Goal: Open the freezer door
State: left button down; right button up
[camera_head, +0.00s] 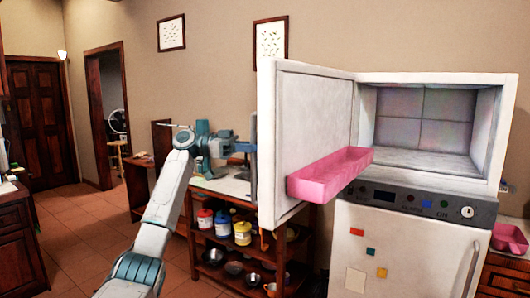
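The freezer door (305,125) is the white upper door of the fridge. It stands wide open, swung out to the left, with its inner face showing. A pink tray (330,172) sits on its inner side. The freezer compartment (424,120) is open to view and looks empty. My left gripper (246,147) is at the outer side of the door, beside a grey upright bar that looks like its handle. Its fingertips are too small and partly hidden, so I cannot tell whether they hold the bar. My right gripper is not in view.
The closed lower fridge door (405,250) carries small coloured magnets. A wooden shelf (230,237) with jars and bowls stands behind the open door. A counter with a pink container (508,238) is at the right. The tiled floor (85,235) at the left is clear.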

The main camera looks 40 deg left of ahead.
pick_arm(q)
jog(key=shift+a, duration=0.6)
jog(key=c, duration=1.4)
grip_release()
jog(key=shift+w, duration=0.1)
jog(key=shift+c, duration=0.2)
jog(key=shift+r, duration=0.1)
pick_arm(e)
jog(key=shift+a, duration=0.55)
